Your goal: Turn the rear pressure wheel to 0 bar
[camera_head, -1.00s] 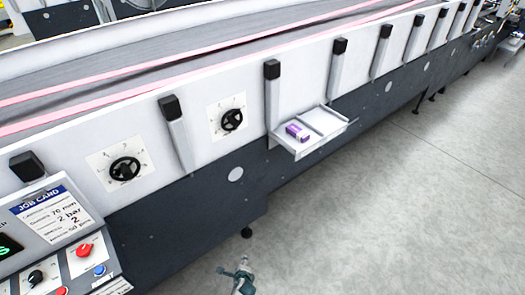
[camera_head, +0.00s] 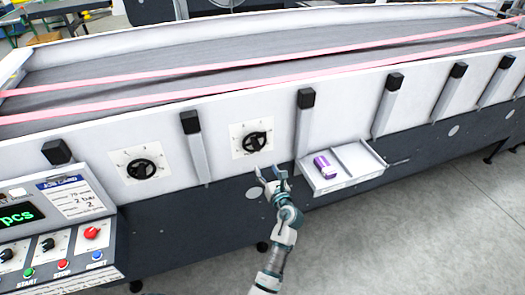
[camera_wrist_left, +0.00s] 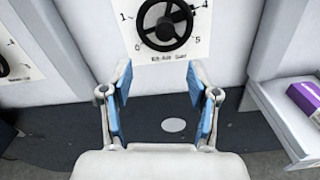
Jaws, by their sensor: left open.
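Two black handwheels on white dial plates are on the machine's white side panel. One wheel (camera_head: 142,169) is nearer the control panel; the other wheel (camera_head: 254,141) is further right. In the left wrist view the right-hand wheel (camera_wrist_left: 165,27) is ahead, with dial numbers 0, 1, 4 and 5 readable around it; its top is cut off. My left gripper (camera_head: 270,174) is open and empty, just below and in front of this wheel, apart from it. In the wrist view its blue-padded fingers (camera_wrist_left: 160,95) stand wide apart below the dial. My right gripper is not in view.
A white tray (camera_head: 372,165) with a purple box (camera_head: 324,166) juts out right of the wheel. Upright black-capped posts (camera_head: 197,150) flank the dial. A control panel (camera_head: 62,250) with a job card (camera_head: 72,196) is at the lower left. The floor at right is clear.

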